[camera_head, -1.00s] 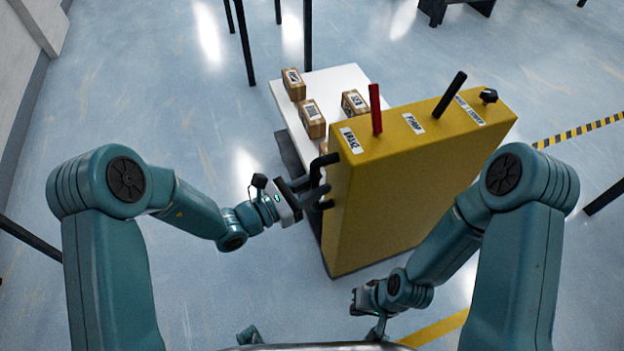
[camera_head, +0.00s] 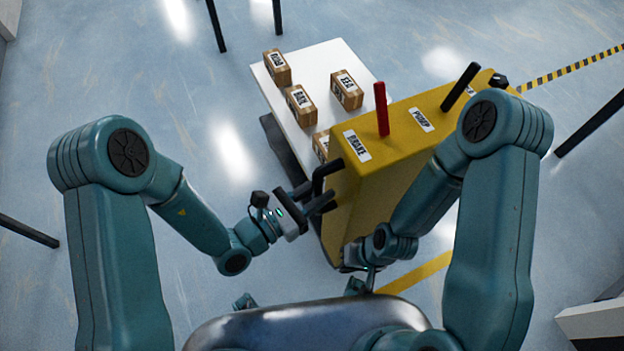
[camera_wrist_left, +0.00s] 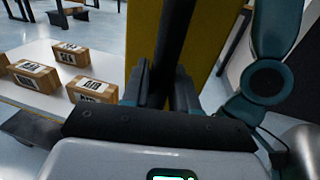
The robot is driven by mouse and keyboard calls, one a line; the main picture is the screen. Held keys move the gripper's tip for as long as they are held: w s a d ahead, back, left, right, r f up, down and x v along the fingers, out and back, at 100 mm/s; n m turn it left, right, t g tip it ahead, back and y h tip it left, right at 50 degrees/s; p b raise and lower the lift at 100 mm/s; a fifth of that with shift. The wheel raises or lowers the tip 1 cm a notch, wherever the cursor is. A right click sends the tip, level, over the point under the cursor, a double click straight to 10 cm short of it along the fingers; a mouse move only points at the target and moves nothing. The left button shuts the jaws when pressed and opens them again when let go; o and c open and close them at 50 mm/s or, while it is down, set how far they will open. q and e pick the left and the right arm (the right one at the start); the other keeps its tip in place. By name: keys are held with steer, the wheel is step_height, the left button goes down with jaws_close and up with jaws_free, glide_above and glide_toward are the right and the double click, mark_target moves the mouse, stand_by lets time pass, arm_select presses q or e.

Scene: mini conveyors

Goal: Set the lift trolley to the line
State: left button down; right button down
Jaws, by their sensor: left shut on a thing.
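The lift trolley has a tall yellow body (camera_head: 352,196) with a red BRAKE lever (camera_head: 381,108), a black PUMP lever (camera_head: 459,86) and a black knob (camera_head: 498,81) on top. Its white platform (camera_head: 318,58) carries several cardboard boxes. My left gripper (camera_head: 314,200) is shut on the black handle (camera_head: 326,170) at the trolley's left side; the handle also shows upright between the fingers in the left wrist view (camera_wrist_left: 172,45). My right gripper (camera_head: 352,262) is low by the yellow body's near side, and its fingers are too hidden to read.
A yellow floor line (camera_head: 418,272) runs beside the trolley's near side. A yellow-black striped line (camera_head: 570,68) lies at the upper right. Dark legs (camera_head: 592,124) stand at the right edge and others at the top. Open blue floor lies left of the trolley.

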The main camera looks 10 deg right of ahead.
arm_select(q)
steer(key=shift+s+d, duration=0.1)
steer(key=shift+s, duration=0.15)
steer(key=c, duration=1)
jaws_free()
steer(key=v, duration=0.5)
steer(key=shift+a, duration=0.25)
steer(key=shift+p+v, duration=2.65)
steer(key=shift+v, duration=2.8)
steer(key=shift+s+d+r, duration=0.1)
steer(key=shift+s, duration=0.05)
